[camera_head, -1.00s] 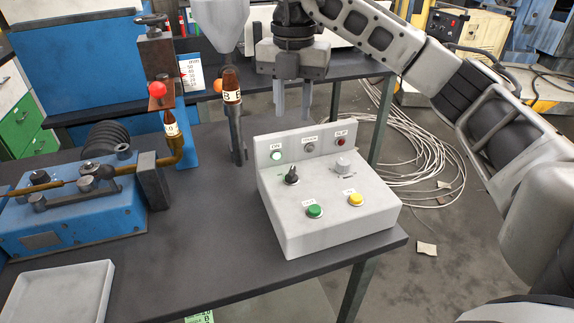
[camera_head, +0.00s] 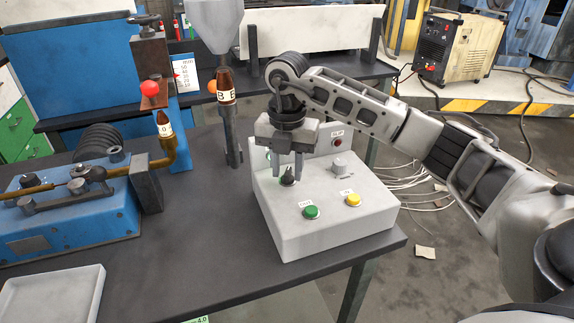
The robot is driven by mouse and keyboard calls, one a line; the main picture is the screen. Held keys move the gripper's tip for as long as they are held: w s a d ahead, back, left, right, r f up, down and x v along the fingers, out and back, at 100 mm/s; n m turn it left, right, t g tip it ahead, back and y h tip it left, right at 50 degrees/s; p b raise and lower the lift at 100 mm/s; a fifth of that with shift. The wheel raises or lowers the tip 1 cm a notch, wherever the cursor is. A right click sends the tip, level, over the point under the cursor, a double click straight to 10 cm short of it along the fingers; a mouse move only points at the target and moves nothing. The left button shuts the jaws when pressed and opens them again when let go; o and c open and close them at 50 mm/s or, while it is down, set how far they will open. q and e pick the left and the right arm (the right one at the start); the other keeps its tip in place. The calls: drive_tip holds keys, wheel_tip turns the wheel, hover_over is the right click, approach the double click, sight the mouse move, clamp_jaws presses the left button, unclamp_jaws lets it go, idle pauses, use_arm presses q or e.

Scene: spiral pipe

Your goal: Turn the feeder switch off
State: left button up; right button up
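A white control box (camera_head: 330,225) stands near the right front edge of the dark table. On its sloped top are a black rotary switch (camera_head: 288,178), a pale grey knob (camera_head: 340,166), a green button (camera_head: 311,212) and a yellow button (camera_head: 353,200). My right gripper (camera_head: 286,172) points down over the box, its two fingers apart. The black switch shows between and just in front of the fingertips; I cannot tell whether they touch it. The gripper hides part of the back panel and its lamps; a red one (camera_head: 337,142) still shows. My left gripper is not in view.
A blue bending machine (camera_head: 75,215) stands at the left, with a white tray (camera_head: 52,297) in front. The table's middle front is clear.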

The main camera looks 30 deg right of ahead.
clamp_jaws()
drive_tip(key=n, duration=0.6)
drive_tip(key=shift+d+n, duration=0.15)
drive_tip(key=shift+n, duration=0.25)
drive_tip(key=n, duration=0.3)
drive_tip(key=shift+d+n+b, duration=0.1)
drive_tip(key=shift+n+b, duration=0.25)
drive_tip(key=shift+n, duration=1.55)
